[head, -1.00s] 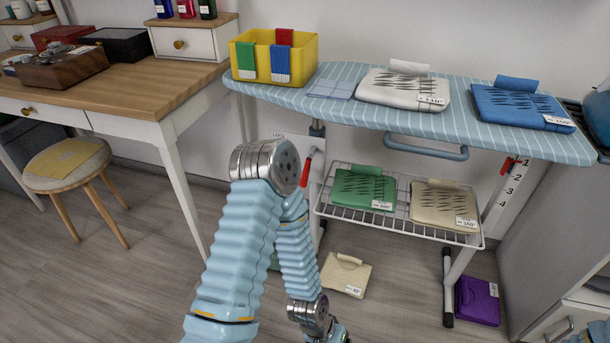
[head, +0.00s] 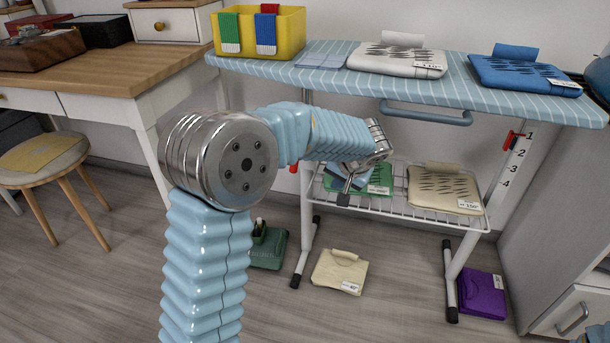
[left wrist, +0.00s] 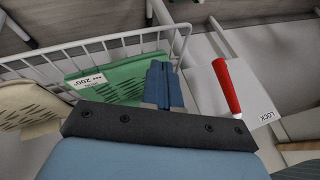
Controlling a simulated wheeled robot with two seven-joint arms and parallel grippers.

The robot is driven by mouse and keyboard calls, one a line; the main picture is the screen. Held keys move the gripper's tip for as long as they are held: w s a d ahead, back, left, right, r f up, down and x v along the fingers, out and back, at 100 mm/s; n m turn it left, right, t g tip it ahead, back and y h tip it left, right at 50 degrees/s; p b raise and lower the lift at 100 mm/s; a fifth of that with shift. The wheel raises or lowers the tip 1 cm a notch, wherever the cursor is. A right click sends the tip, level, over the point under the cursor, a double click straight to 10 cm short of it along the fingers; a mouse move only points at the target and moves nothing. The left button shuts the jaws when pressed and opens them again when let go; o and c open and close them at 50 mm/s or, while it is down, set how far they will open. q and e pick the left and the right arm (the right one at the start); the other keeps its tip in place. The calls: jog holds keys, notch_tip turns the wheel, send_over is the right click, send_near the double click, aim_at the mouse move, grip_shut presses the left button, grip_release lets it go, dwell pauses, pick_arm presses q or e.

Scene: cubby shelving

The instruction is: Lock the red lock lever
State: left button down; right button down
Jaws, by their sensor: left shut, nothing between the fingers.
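The red lock lever (left wrist: 227,88) shows in the left wrist view, slanting beside a white plate marked LOCK (left wrist: 262,112). In the head view only a small red bit of it (head: 294,169) shows beside my arm; the rest is hidden. My left gripper (left wrist: 160,68) is shut and empty, its blue fingers to the left of the lever and apart from it. In the head view the left gripper (head: 345,196) is in front of the wire shelf, near the green folded cloth (head: 378,180).
The ironing board (head: 330,78) is above the wire shelf (head: 440,218). A second red piece (head: 513,139) is by the numbered scale at right. A beige folded cloth (head: 443,188) is on the shelf. A wooden desk (head: 110,75) stands at left.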

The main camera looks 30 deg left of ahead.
pick_arm(q)
notch_tip(320, 180, up, 6)
jog(key=a+n+y, duration=0.1)
jog(key=a, duration=0.1)
jog(key=shift+w+a+y, duration=0.15)
jog(key=shift+a+y, duration=0.15)
jog(key=b+x, duration=0.2)
jog(key=x, duration=0.8)
jog(key=shift+w+r, duration=0.1)
jog(key=shift+w, duration=0.05)
jog(key=shift+a+r, duration=0.25)
jog(key=shift+a, duration=1)
jog(key=shift+a+r, duration=0.1)
jog(key=shift+a, duration=0.65)
